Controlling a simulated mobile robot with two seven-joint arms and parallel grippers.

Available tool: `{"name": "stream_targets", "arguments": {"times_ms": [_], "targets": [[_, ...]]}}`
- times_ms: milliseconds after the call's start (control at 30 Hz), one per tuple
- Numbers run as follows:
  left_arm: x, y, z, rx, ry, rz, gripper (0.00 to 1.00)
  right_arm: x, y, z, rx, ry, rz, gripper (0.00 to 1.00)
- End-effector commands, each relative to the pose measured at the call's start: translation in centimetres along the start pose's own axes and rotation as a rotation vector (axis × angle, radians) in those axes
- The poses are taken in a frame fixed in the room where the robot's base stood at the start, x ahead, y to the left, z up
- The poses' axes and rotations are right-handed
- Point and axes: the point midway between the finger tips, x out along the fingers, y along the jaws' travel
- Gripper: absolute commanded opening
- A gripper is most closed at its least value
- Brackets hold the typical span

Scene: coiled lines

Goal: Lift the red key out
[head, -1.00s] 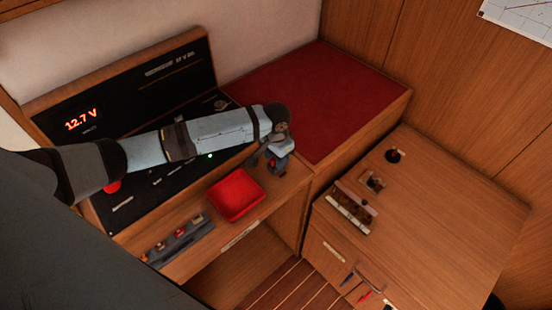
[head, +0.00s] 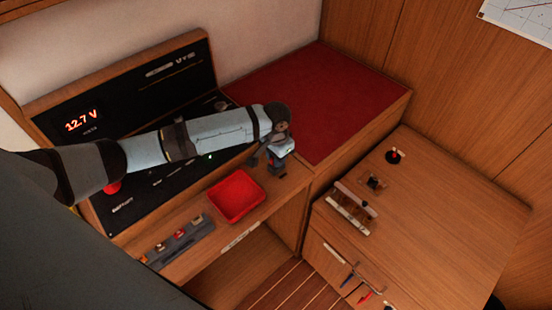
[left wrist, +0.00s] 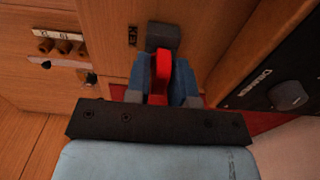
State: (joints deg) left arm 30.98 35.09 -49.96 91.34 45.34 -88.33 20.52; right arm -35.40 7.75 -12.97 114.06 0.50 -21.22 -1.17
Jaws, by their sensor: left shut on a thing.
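My left gripper (head: 275,168) is at the right end of the wooden ledge, beside the red tray, pointing down. In the left wrist view its blue fingers (left wrist: 162,82) are shut on the red key (left wrist: 160,72), which stands between them. A grey block (left wrist: 163,37) lies just beyond the key, next to a dark label reading KEY. I cannot tell whether the key is still seated in the block. In the head view the gripper hides the key. My right gripper is not in view.
A shallow red tray (head: 236,196) sits on the ledge left of the gripper. A grey rack (head: 180,243) with several small pieces is farther left. Behind is a black panel (head: 128,88) reading 12.7 V. A red cushion (head: 315,95) and a wooden cabinet top (head: 450,200) lie to the right.

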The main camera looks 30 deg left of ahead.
Motion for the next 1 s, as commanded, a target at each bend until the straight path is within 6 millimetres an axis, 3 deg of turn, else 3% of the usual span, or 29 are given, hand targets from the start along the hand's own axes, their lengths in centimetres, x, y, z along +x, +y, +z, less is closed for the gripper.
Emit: {"name": "stream_targets", "arguments": {"times_ms": [167,600,800,1000], "targets": [[-2.7,-0.1,-0.1,0.001,0.005,0.0,0.0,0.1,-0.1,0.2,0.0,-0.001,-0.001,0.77],[-14.3,0.0,-0.1,0.001,0.005,-0.001,0.0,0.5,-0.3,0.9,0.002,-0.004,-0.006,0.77],[-17.6,0.0,-0.1,-0.001,0.003,0.001,0.0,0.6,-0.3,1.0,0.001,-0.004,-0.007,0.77],[-19.1,0.0,0.0,0.0,0.001,0.001,0.0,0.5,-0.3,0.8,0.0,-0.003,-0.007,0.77]]}}
